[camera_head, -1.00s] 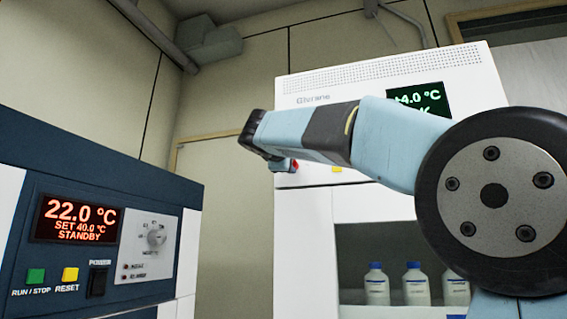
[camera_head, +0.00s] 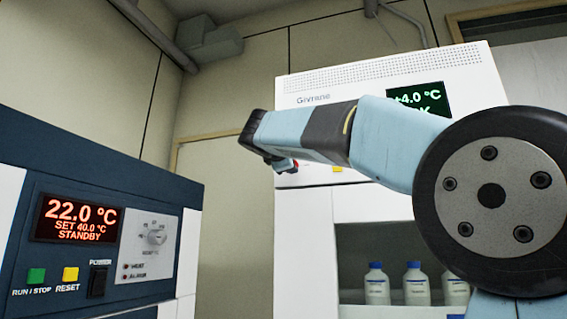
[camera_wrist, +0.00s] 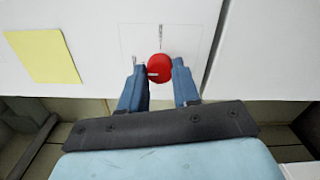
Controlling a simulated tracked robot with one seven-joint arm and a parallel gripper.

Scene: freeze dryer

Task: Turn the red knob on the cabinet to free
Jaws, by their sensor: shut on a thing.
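The red knob (camera_wrist: 160,67) sits on the white front of the cabinet in the wrist view, with a pale mark on its left side. My gripper (camera_wrist: 160,75) is shut on it, one blue finger on each side. Small dark markings (camera_wrist: 160,33) show on the panel above the knob, too small to read. In the head view only a bit of the red knob (camera_head: 295,165) shows beside my gripper (camera_head: 268,155), against the white cabinet (camera_head: 305,215) with the green display. My arm hides part of the cabinet front there.
A yellow note (camera_wrist: 42,56) is on the cabinet left of the knob in the wrist view. A dark blue unit (camera_head: 110,160) with an orange display and buttons stands at the left. Several bottles (camera_head: 376,285) stand behind the cabinet's lower opening.

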